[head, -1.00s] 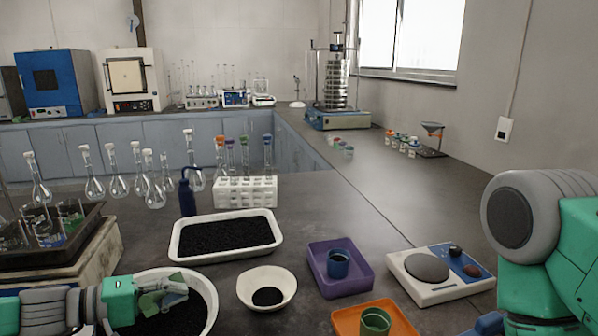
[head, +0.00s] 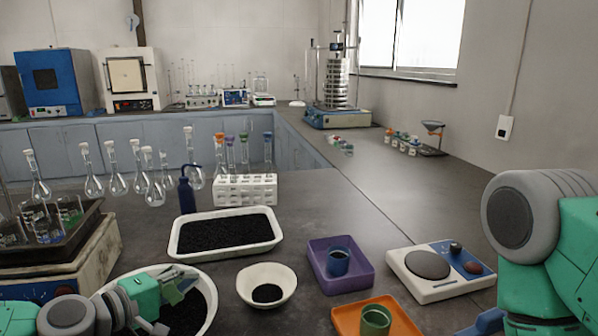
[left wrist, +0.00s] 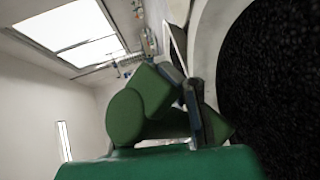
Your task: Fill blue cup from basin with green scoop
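The blue cup (head: 338,262) stands upright in a purple tray (head: 362,281). The basin (head: 207,275) is a round white bowl of black granules at the lower left; its dark contents fill the right of the left wrist view (left wrist: 285,85). My left gripper (head: 170,305) is over the basin, tilted, its fingers towards the granules. In the left wrist view its green parts and dark pads (left wrist: 192,108) overlap, so I cannot tell how far it is open. I cannot make out the green scoop apart from the green gripper. My right gripper is out of view.
A smaller white bowl (head: 286,274) with some black granules sits between basin and purple tray. A green cup (head: 375,321) stands in an orange tray (head: 345,318).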

